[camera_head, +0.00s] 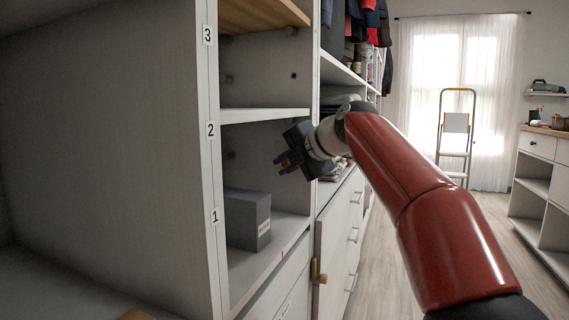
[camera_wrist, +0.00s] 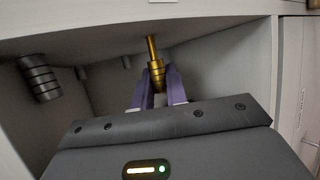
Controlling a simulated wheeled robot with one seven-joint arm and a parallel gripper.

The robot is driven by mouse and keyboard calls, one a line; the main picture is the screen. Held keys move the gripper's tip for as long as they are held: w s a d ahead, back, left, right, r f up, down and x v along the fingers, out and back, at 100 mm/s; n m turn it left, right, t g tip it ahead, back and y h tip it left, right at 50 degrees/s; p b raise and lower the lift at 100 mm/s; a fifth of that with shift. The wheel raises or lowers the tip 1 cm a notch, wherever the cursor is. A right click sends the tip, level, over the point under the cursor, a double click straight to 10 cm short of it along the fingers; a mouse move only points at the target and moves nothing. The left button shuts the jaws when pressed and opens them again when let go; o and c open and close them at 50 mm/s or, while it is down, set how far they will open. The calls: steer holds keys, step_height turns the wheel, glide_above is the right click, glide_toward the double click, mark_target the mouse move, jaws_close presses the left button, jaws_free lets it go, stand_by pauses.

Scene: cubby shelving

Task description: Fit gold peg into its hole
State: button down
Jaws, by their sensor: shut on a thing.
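The gold peg (camera_wrist: 157,72) is a stepped gold piece with a wide ringed body and a thinner shaft pointing up. My gripper (camera_wrist: 157,92) is shut on it, with purple fingers on both sides of the body. The shaft's top appears close to the pale underside of a board (camera_wrist: 100,25); I cannot tell whether it touches. In the head view my gripper (camera_head: 287,166) is in front of the compartment below the board by label 2. The peg is too small to make out clearly there. No matching hole can be clearly made out.
A grey box (camera_head: 248,220) stands on the lower shelf (camera_head: 272,262). The shelf board (camera_head: 262,115) lies just above my gripper. A small wooden latch (camera_head: 318,272) is below right.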

steer(key=shift+w+d+p, duration=0.2)
steer(key=shift+w+p, duration=0.15)
steer(key=shift+w, duration=0.2)
steer(key=shift+w+d+p, duration=0.2)
steer(key=shift+w+p, duration=0.1)
steer(key=shift+w, duration=0.25)
steer(key=c, duration=1.3)
jaws_free()
steer(key=shift+s+d, duration=0.1)
steer(key=shift+s, duration=0.05)
steer(key=v, duration=0.7)
steer(key=shift+s+d+r+b, duration=0.15)
steer(key=shift+r+b, duration=0.05)
steer(key=shift+b, duration=0.1)
